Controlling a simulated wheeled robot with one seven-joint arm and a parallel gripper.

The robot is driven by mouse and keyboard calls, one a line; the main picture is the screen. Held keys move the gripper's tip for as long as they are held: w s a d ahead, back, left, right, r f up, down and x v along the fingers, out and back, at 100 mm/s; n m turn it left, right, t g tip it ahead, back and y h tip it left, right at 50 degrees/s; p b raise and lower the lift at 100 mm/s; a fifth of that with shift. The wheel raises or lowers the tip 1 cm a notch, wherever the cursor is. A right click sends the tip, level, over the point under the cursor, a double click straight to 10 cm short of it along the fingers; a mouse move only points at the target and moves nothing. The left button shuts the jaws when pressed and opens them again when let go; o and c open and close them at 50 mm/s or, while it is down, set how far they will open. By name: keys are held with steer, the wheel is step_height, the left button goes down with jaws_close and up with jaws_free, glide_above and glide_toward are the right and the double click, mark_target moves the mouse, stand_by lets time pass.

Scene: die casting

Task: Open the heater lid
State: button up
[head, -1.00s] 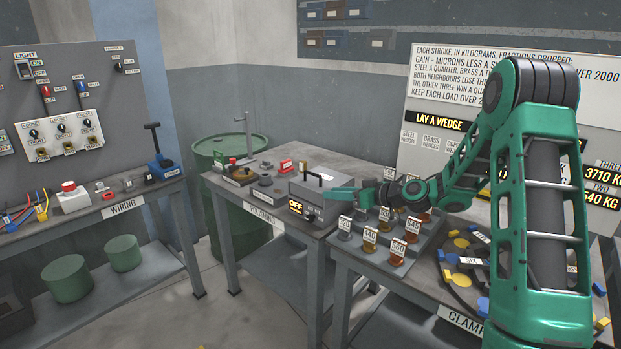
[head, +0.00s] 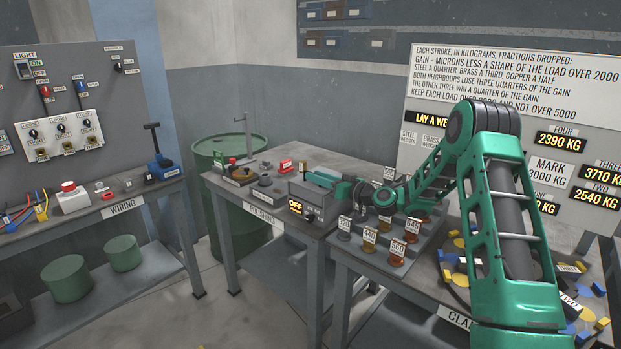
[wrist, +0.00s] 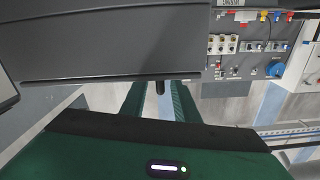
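The heater is a grey box (head: 297,190) with a lit OFF display (head: 295,207) on its front, standing on the middle bench. Its lid looks closed, and the lid's black handle is hidden behind my gripper in the head view. My gripper (head: 322,178) is at the lid's top, reaching in from the right. In the wrist view, my gripper's two green fingers (wrist: 158,103) are apart, with a dark bar end (wrist: 160,88), probably the handle, showing in the gap. I cannot tell whether the fingers touch it. A large dark grey surface (wrist: 100,45) fills the upper left.
Labelled wedges (head: 370,238) stand on a grey rack just right of the heater, under my arm. The wiring bench (head: 120,205) stands farther left, across open floor.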

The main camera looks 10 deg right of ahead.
steer(key=shift+x, duration=1.45)
jaws_close()
